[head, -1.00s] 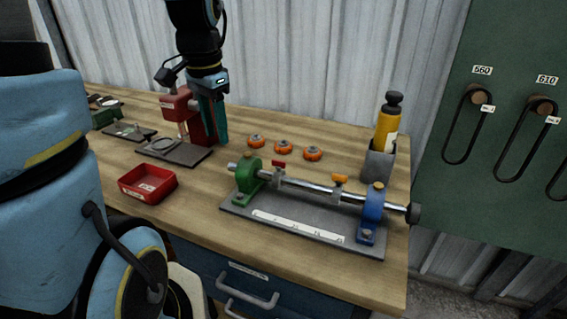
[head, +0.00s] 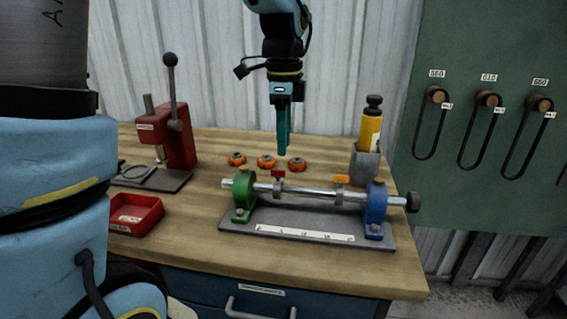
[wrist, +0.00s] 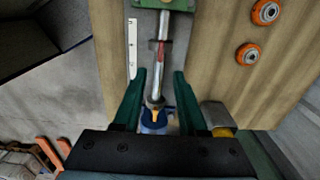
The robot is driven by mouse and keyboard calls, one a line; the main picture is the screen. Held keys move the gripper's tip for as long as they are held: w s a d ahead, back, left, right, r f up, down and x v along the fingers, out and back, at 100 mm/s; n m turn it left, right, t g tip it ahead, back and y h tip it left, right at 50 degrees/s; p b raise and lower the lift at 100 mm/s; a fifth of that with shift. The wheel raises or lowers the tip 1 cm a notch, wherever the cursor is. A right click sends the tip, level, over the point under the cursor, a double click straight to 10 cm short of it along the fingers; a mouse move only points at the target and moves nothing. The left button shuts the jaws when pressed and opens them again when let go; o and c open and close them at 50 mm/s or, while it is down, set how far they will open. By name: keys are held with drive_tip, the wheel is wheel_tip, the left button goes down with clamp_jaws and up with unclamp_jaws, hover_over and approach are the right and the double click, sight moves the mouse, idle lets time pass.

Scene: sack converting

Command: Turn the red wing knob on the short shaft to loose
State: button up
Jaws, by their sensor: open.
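The red wing knob (head: 278,174) sits on a collar on the steel shaft (head: 310,191), near the green bearing block (head: 241,195). It also shows in the wrist view (wrist: 162,50), beyond my fingertips. An orange wing knob (head: 341,179) sits on a second collar near the blue block (head: 376,201). My gripper (head: 284,152) is open and empty, with its teal fingers pointing down, above and apart from the red knob. In the wrist view my fingers (wrist: 160,76) lie either side of the shaft in the picture, with the orange knob (wrist: 155,113) between them.
Several orange rollers (head: 266,161) lie behind the shaft. A yellow bottle (head: 370,130) stands in a grey holder (head: 364,164) at the back right. A red press (head: 170,135) and a red tray (head: 135,226) are on the left. Belts hang on a green board (head: 480,190).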

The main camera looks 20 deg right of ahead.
sight(283, 170)
wheel_tip(283, 170, down, 6)
drive_tip(key=shift+f+p, duration=0.15)
drive_tip(key=shift+p, duration=0.2)
clamp_jaws()
idle(0.5)
